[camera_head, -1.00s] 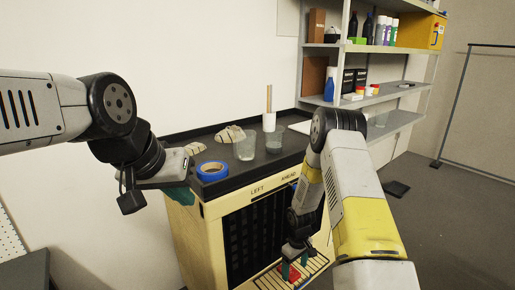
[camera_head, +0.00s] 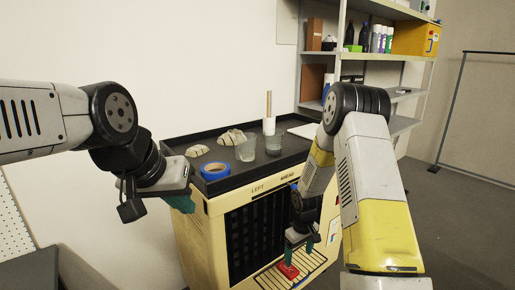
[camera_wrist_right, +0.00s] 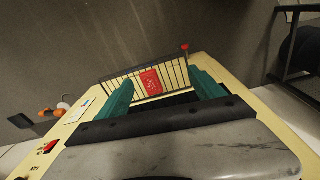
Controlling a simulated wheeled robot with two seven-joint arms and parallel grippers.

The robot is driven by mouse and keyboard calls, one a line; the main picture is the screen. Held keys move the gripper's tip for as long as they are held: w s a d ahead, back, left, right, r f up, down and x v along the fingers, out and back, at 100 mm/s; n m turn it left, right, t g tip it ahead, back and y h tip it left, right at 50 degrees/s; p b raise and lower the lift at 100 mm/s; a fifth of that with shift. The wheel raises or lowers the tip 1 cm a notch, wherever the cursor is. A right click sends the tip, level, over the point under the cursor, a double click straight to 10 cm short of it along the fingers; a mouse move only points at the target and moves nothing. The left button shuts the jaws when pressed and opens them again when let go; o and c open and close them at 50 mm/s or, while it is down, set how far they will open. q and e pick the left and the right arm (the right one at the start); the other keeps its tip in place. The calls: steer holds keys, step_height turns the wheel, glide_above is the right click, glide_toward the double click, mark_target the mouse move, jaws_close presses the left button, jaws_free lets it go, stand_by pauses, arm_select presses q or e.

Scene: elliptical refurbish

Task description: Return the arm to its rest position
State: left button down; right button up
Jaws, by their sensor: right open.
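My right arm reaches down in front of the cream cabinet (camera_head: 205,240). Its gripper (camera_head: 298,241) has teal fingers and is open and empty. It hangs just above a red block (camera_head: 287,271) that lies on the slatted ledge (camera_head: 312,262) at the cabinet's front. In the right wrist view the red block (camera_wrist_right: 151,82) lies on the slats beyond and between the two spread fingers (camera_wrist_right: 163,92). My left gripper (camera_head: 180,200) is at the cabinet's left corner, its teal fingers pointing down; its opening is hidden.
The black cabinet top (camera_head: 235,181) holds blue tape (camera_head: 214,171), clear cups (camera_head: 246,150), a white cylinder (camera_head: 269,126) and pale lumps (camera_head: 231,137). A shelf unit (camera_head: 369,56) stands behind right. The floor at right (camera_head: 465,210) is open.

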steer(key=s+d+r+m+t, duration=0.1)
steer(key=s+r+m, duration=0.15)
steer(key=r, duration=1.05)
steer(key=s+r+m+t, duration=0.15)
steer(key=s+r, duration=0.25)
steer(key=r, duration=0.9)
steer(key=s+r+t+y, duration=0.1)
steer(key=s+r, duration=0.5)
steer(key=s, duration=0.2)
steer(key=s+a+r+m+t+y, duration=0.1)
steer(key=s+r+t, duration=0.1)
steer(key=s+r, duration=0.4)
steer(key=s, duration=0.3)
steer(key=shift+a+m, duration=0.15)
steer(key=shift+m, duration=0.15)
steer(key=shift+r, duration=0.1)
